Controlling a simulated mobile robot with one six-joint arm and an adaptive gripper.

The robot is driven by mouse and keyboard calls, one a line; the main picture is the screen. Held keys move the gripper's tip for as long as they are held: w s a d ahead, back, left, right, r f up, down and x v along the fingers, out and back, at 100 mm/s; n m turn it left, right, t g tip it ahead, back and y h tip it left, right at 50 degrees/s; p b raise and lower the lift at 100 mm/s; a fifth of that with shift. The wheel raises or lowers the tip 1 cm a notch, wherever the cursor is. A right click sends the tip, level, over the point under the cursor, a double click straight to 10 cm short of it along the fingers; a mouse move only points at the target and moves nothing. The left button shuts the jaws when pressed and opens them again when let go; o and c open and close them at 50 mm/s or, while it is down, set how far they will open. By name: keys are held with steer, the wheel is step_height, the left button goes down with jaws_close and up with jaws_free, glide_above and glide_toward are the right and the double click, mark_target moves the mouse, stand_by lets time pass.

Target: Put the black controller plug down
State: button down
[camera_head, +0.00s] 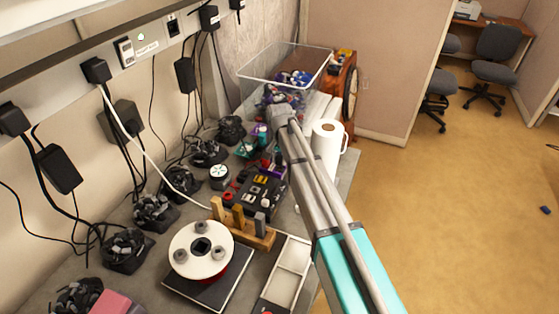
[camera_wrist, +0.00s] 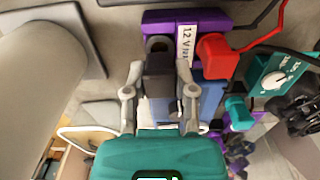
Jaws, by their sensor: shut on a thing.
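My gripper (camera_wrist: 160,82) is shut on the black controller plug (camera_wrist: 158,70), a small dark block between the two grey fingers in the wrist view. The plug's upper end lies against or just over a purple block (camera_wrist: 185,22) with a white label reading about "12 V"; I cannot tell whether they touch. A red connector (camera_wrist: 217,56) with a red wire is right beside it. A blue part (camera_wrist: 212,92) shows behind the right finger. In the head view, my arm reaches over the far part of the bench, and the plug is hidden there.
A white paper roll (camera_head: 328,150) stands close right of my arm. A clear bin (camera_head: 285,62) is behind. A black panel (camera_head: 256,192), wooden stand (camera_head: 250,235), white disc (camera_head: 201,247) and several cable coils crowd the bench. A teal dial box (camera_wrist: 280,75) is at right.

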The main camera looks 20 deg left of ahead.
mark_target(279, 157)
steer(key=shift+f+b, duration=0.65)
steer(key=shift+c, duration=2.1)
jaws_free()
steer(key=shift+r, duration=0.15)
step_height(279, 157, up, 13)
steer(key=p, duration=1.3)
